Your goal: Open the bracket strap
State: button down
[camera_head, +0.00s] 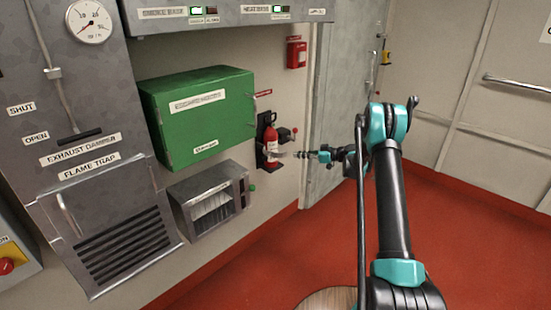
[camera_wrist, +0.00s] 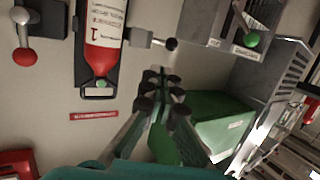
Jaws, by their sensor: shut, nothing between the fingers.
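The wrist picture is turned over compared with the head view. A red extinguisher (camera_head: 271,138) sits upright in a black wall bracket (camera_head: 261,121); it also shows in the wrist view (camera_wrist: 103,58), with the black bracket backing (camera_wrist: 81,75) behind it. A grey block with a black-tipped stub (camera_wrist: 141,38), seemingly the strap's latch, sticks out at the extinguisher's right side in the wrist view. I cannot make out the strap band clearly. My gripper (camera_wrist: 161,84) is shut and empty, apart from the stub in the picture. In the head view my gripper (camera_head: 305,154) is close to the extinguisher.
A green box (camera_head: 199,115) and a grey slotted cabinet (camera_head: 211,200) are on the wall left of the extinguisher. A red-ball lever (camera_wrist: 25,56) is beside the bracket. A small red box (camera_head: 296,52) hangs above. Red floor (camera_head: 470,235) is open at right.

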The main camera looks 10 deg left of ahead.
jog(key=s+x, duration=0.2)
jog(key=x, duration=1)
jog(key=shift+a+f+n+g, duration=0.2)
jog(key=shift+f+n+g, duration=0.15)
jog(key=shift+n+g, duration=0.05)
jog(key=shift+a, duration=0.1)
jog(key=shift+s+a+m+t, duration=0.15)
jog(key=shift+a+m+t, duration=0.05)
jog(key=shift+m+t, duration=0.2)
